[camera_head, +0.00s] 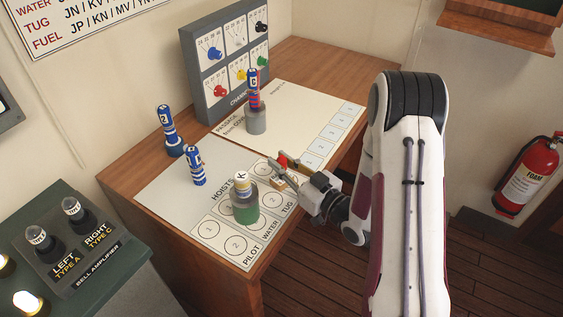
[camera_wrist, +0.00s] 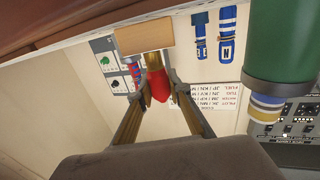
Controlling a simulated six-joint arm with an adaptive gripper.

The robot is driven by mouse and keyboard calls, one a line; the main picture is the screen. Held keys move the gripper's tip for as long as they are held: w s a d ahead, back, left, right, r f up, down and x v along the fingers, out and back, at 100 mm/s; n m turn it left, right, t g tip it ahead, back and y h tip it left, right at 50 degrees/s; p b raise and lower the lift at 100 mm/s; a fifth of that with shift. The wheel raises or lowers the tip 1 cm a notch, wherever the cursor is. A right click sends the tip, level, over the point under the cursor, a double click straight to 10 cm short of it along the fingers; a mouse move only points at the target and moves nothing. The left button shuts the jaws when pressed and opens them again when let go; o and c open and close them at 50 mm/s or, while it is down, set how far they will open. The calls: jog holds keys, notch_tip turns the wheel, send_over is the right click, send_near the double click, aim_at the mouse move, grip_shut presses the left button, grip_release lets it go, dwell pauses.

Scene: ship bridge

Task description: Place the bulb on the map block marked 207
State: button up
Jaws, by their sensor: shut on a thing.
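My gripper (camera_head: 284,172) is over the right part of the white sheet on the desk, beside the green cylinder. It is shut on a red-knobbed piece (camera_wrist: 157,85), which has a brass-coloured neck and a pale wooden block (camera_wrist: 145,33) at its far end. In the head view the wooden block (camera_head: 280,182) shows just below the fingers; I cannot tell whether it touches the sheet. I cannot make out a block marked 207 or a loose bulb. Round glowing lamps (camera_head: 28,302) show at the lower left edge.
Striped blue pegs (camera_head: 195,165) and a red-blue peg (camera_head: 253,90) on a grey base stand farther back. A grey chart panel (camera_head: 225,60) stands behind. The cream sheet (camera_head: 290,105) has free room.

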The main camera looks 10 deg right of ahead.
jog(key=shift+f, duration=0.15)
jog(key=o, duration=0.8)
jog(key=shift+r, duration=0.2)
jog(key=shift+v, duration=6)
